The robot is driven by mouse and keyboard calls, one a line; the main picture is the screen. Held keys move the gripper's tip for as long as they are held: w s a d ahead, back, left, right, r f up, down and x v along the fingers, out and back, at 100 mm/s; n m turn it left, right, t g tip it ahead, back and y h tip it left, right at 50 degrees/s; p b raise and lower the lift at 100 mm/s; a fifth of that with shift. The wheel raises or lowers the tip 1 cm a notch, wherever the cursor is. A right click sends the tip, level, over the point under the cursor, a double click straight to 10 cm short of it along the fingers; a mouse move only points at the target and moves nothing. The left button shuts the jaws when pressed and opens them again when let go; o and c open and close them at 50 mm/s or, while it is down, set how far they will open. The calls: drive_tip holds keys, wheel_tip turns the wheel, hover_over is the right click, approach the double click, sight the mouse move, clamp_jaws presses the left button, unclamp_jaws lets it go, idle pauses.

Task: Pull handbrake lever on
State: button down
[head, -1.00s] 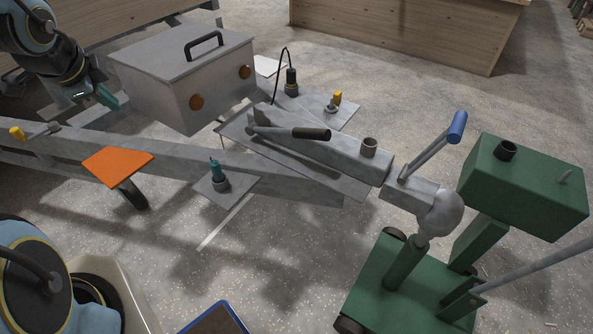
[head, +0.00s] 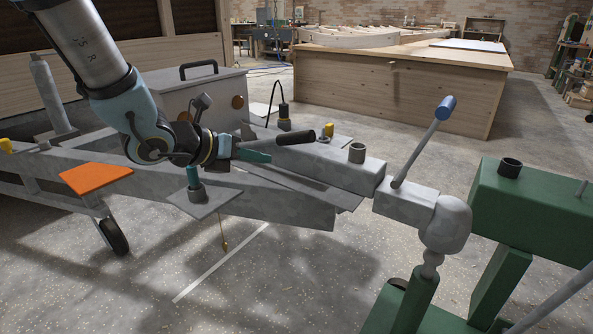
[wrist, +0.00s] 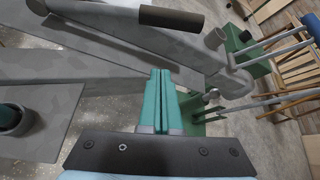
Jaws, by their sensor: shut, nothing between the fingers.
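The handbrake lever is a grey bar with a black grip (head: 296,137), lying low and nearly level along the trailer's drawbar. Its grip also crosses the top of the wrist view (wrist: 172,18). My gripper (head: 268,157) has teal fingers pressed together, with nothing between them. It is close by the lever, just below the grip in the head view. In the wrist view the fingertips (wrist: 160,72) point towards the drawbar, with a visible gap below the grip. My arm hides part of the lever's base in the head view.
A blue-handled coupling lever (head: 446,108) rises right of the drawbar, by the green stand (head: 530,200). A grey box (head: 160,95) is behind my arm. A teal peg (head: 192,178) stands on a plate below my wrist. An orange plate (head: 96,179) is at left.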

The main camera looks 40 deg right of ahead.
sight(272, 141)
drive_tip(key=shift+s+d+f+m, duration=0.2)
drive_tip(key=shift+s+m, duration=0.2)
drive_tip(key=shift+s, duration=0.15)
drive_tip(key=shift+d, duration=0.1)
drive_tip(key=b+x, duration=0.1)
drive_tip(key=x, duration=0.9)
drive_tip(key=shift+s, duration=0.1)
drive_tip(key=r, duration=0.1)
drive_tip(key=w+r+p, duration=0.1)
drive_tip(key=shift+r, duration=0.4)
drive_tip(key=shift+w+d+r, duration=0.15)
drive_tip(key=shift+w+r, duration=0.15)
drive_tip(key=shift+r, duration=0.2)
drive_tip(key=shift+r+p, duration=0.1)
drive_tip(key=shift+p, duration=0.25)
